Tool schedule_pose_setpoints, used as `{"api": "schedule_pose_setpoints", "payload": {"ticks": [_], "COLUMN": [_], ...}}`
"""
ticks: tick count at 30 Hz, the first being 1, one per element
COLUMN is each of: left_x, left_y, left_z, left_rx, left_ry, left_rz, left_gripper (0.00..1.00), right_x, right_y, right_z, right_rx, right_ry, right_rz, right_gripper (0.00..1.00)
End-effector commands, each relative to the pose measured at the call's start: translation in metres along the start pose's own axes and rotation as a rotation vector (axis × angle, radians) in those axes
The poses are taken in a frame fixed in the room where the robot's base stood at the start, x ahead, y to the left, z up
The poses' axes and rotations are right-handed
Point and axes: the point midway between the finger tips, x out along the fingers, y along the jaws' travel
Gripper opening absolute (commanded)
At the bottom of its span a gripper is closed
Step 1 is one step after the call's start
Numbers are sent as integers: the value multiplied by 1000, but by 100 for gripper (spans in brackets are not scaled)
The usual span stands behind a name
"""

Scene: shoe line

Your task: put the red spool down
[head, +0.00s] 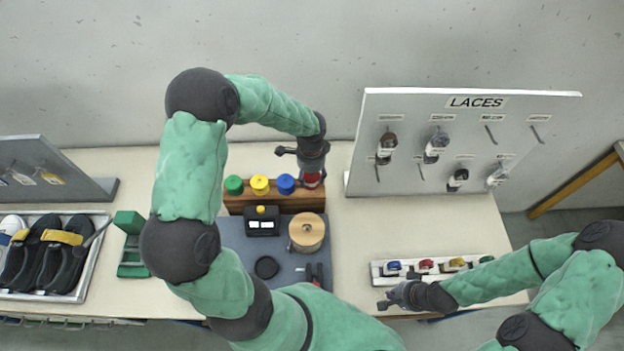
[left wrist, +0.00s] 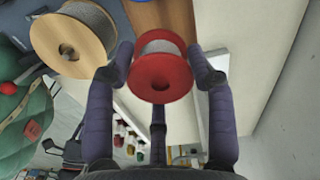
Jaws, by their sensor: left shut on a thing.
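My left gripper (head: 311,168) is shut on the red spool (head: 312,180). In the left wrist view the red spool (left wrist: 176,84) sits between the fingers (left wrist: 163,72), with grey lace wound between its red flanges. In the head view it is at the right end of the wooden rack (head: 262,203), beside a blue spool (head: 285,183), a yellow spool (head: 260,184) and a green spool (head: 233,184). I cannot tell whether it touches the rack. My right gripper (head: 391,300) is low at the front; its finger opening is unclear.
A large wooden spool (head: 306,231) and a black device (head: 262,224) stand on the grey mat (head: 235,240). The LACES board (head: 420,110) stands right. A tray (head: 445,267) with coloured pieces lies near my right gripper. Shoes (head: 55,255) are in a left tray.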

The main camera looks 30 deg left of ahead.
Motion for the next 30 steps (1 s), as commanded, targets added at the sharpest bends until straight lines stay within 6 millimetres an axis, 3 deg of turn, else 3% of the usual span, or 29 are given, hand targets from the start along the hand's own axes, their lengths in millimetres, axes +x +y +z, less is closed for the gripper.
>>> {"api": "schedule_pose_setpoints", "payload": {"ticks": [8,14,26,27,29,30], "left_x": [14,40,46,46,45,45], "left_y": [-9,-8,-8,-8,-8,-8], "left_z": [-6,-5,-5,-5,-5,-5], "left_rx": [-1,0,-1,-1,-1,-1], "left_ry": [-1,-1,0,0,0,0], "left_rz": [1,1,-1,0,0,0], "left_gripper": [17,17,17,58,74,78], "right_x": [0,1,4,5,4,4], "right_y": [0,0,2,2,1,1], "right_z": [0,0,0,0,0,0], "right_rx": [0,0,0,0,0,0], "right_ry": [0,0,0,0,0,0], "right_rz": [0,0,0,0,0,0], "right_gripper": [0,0,0,0,0,0]}}
